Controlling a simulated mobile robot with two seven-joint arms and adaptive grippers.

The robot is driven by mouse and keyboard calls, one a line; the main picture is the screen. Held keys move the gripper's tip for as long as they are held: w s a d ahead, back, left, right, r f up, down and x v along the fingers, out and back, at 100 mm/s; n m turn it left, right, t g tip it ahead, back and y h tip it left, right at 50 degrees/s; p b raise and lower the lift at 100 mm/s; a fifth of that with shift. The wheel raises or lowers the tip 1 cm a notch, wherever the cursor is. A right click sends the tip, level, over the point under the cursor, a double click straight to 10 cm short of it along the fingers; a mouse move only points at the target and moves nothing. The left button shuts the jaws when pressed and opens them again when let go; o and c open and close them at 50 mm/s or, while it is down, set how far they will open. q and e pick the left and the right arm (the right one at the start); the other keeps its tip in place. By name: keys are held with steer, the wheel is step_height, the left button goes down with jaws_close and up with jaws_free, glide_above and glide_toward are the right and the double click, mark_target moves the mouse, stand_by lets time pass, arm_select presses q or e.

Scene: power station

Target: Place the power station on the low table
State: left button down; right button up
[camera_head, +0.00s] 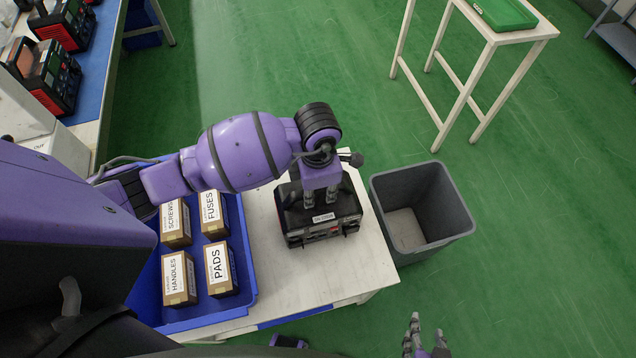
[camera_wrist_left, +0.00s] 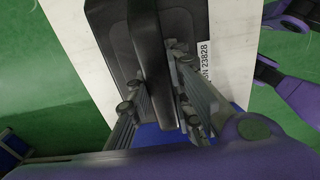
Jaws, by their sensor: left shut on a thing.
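The power station (camera_head: 320,222) is a black box with a red-trimmed front and a white label. It is at the right end of the white low table (camera_head: 285,285); from above I cannot tell whether it rests on the top or hangs just over it. My left gripper (camera_head: 321,200) is above it, shut on its black handle, largely hidden in the head view. The left wrist view shows the fingers on both sides of the handle (camera_wrist_left: 150,45). My right gripper (camera_head: 426,338) is empty, fingers apart, beyond the table's front right corner.
A blue tray (camera_head: 248,290) with several labelled cartons fills the table's left part. A grey bin (camera_head: 447,228) stands close to the table's right edge. A white stand with a green tray (camera_head: 503,14) is at back right. More power stations (camera_head: 48,75) stand on a blue-topped bench at upper left.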

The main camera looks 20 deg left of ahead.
arm_select(q)
steer(key=shift+w+f, duration=0.1)
steer(key=shift+w, duration=0.1)
steer(key=shift+f, duration=0.1)
steer(key=c, duration=1.6)
jaws_free()
steer(key=shift+s+f, duration=0.15)
steer(key=shift+s, duration=0.1)
step_height(320, 180, up, 12)
steer(key=shift+r+p, duration=0.1)
steer(key=shift+p, duration=0.2)
